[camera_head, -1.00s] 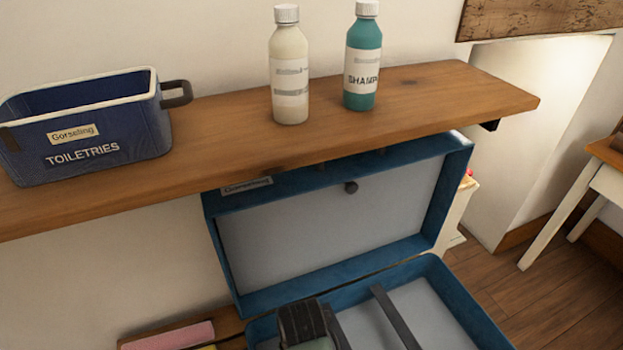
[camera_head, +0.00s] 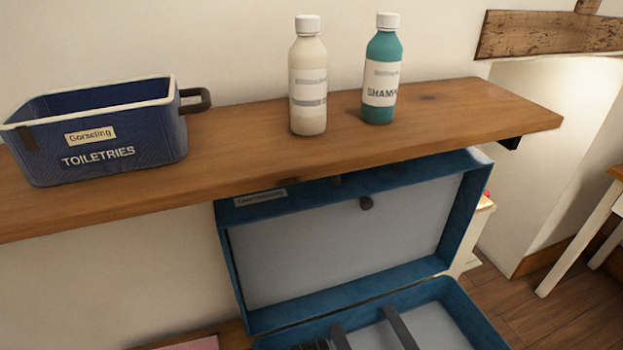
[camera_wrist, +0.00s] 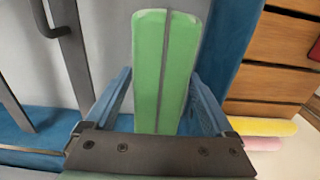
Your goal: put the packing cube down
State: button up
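The green packing cube (camera_wrist: 165,60) stands on edge between my gripper's fingers in the wrist view, a seam running along its top. My gripper (camera_wrist: 161,76) has a blue finger on each side of it, both tips appearing to touch it, so it looks shut on the cube. They are over the open blue suitcase (camera_head: 460,315), whose grey lining (camera_wrist: 100,45) shows beside the cube. Whether the cube's underside touches the suitcase floor is hidden. In the head view the cube is out of sight and only a dark bit of my gripper may show at the bottom edge.
A wooden shelf (camera_head: 440,112) overhangs the suitcase lid (camera_head: 340,240). It holds a blue toiletries bin (camera_head: 100,135), a cream bottle (camera_head: 308,80) and a teal shampoo bottle (camera_head: 381,75). Dark straps (camera_wrist: 72,55) cross the suitcase. Pink and yellow folded items (camera_wrist: 265,127) lie beside it.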

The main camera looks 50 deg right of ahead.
jog(key=shift+o, duration=0.5)
notch_tip(320, 180, up, 12)
jog(key=p, duration=0.3)
jog(key=shift+r, duration=0.2)
